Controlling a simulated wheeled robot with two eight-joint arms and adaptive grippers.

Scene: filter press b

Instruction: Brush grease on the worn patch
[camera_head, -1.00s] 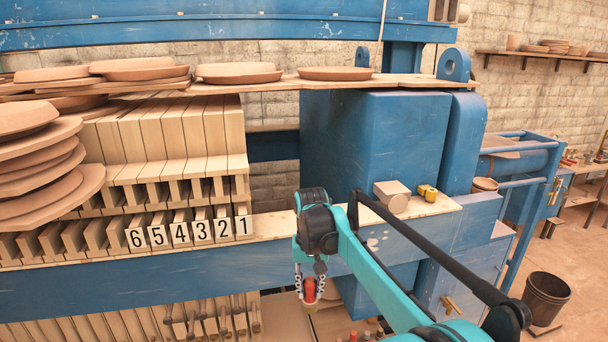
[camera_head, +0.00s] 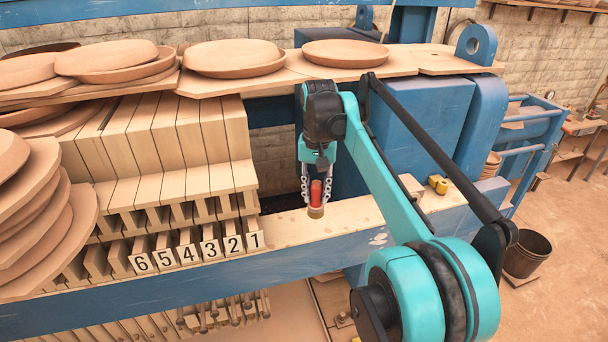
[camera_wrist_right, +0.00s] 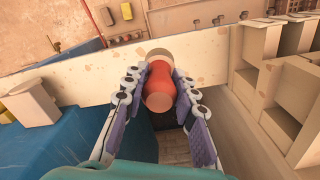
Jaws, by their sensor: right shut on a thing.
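My right gripper (camera_head: 318,184) points down over the pale top of the long blue beam (camera_head: 250,278). Its fingers are shut on a red-handled brush (camera_head: 316,192), with a tan lower end. The brush also shows in the right wrist view (camera_wrist_right: 160,82) between the two fingers (camera_wrist_right: 160,95). Its tip is over or on the pale strip; I cannot tell if it touches. A whitish chipped patch (camera_head: 379,239) shows on the beam's front face, right of the brush; I cannot tell whether it is the worn patch. My left gripper is not in view.
Numbered tan plates (camera_head: 202,250) stand left of the brush. Round clay-coloured discs (camera_head: 235,57) lie on the shelf above. A yellow item (camera_head: 438,184) and a tan block (camera_head: 411,187) sit on the beam to the right. A dark bucket (camera_head: 528,255) stands on the floor.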

